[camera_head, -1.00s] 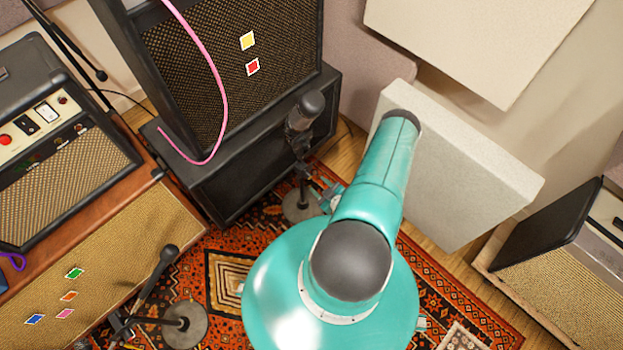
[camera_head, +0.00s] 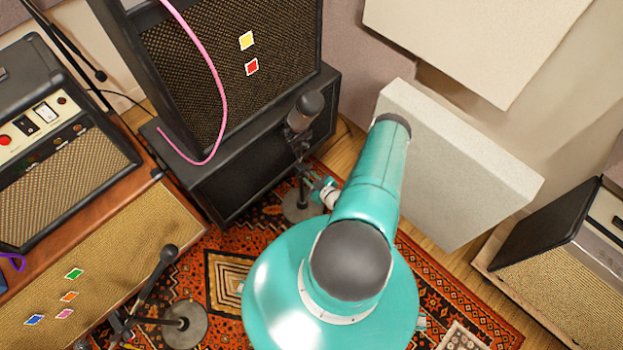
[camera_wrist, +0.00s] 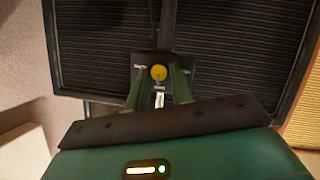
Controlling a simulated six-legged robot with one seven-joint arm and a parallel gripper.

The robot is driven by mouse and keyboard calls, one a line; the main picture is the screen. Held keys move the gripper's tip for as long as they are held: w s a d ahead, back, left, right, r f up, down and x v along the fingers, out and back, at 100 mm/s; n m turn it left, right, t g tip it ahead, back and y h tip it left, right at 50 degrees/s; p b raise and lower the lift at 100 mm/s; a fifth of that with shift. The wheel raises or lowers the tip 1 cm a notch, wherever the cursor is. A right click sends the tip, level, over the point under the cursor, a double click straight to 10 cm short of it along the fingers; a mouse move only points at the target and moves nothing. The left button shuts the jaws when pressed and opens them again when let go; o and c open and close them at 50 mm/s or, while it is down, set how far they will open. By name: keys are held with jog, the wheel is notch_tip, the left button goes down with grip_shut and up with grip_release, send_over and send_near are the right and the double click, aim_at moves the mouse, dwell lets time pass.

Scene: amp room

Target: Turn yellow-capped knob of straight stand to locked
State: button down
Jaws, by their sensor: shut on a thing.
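The straight stand holds a dark microphone (camera_head: 304,110) upright on a round grey base (camera_head: 297,208), in front of the black speaker cabinet. The yellow-capped knob (camera_wrist: 158,72) shows in the wrist view, in front of a dark plate (camera_wrist: 187,66) with small labels too blurred to read. My gripper (camera_wrist: 159,82) has its two green fingers on either side of the knob, shut on it. In the head view my gripper (camera_head: 318,186) is at the stand's pole, partly hidden by my teal arm. The knob's turn position cannot be told.
A boom stand (camera_head: 150,285) stands at the lower left on the patterned rug (camera_head: 235,270). Amplifiers (camera_head: 60,150) line the left. A pale panel (camera_head: 455,165) leans right of my arm, with another amplifier (camera_head: 560,240) beyond. A pink cable (camera_head: 215,70) hangs over the cabinet.

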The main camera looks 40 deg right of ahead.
jog(key=shift+d, duration=0.1)
jog(key=m+y, duration=0.2)
jog(key=shift+d+m, duration=0.2)
jog(key=shift+m, duration=0.2)
jog(key=m+y, duration=0.2)
jog(key=m, duration=0.1)
jog(key=shift+d, duration=0.15)
jog(key=m+y, duration=0.2)
jog(key=m, duration=0.1)
jog(key=shift+d+f, duration=0.1)
jog(key=shift+f, duration=0.1)
jog(key=m+y, duration=0.1)
jog(key=m+t+y, duration=0.1)
jog(key=m, duration=0.1)
jog(key=shift+d+f+m, duration=0.15)
jog(key=shift+m, duration=0.15)
dwell(0.4)
jog(key=c, duration=1.2)
grip_release()
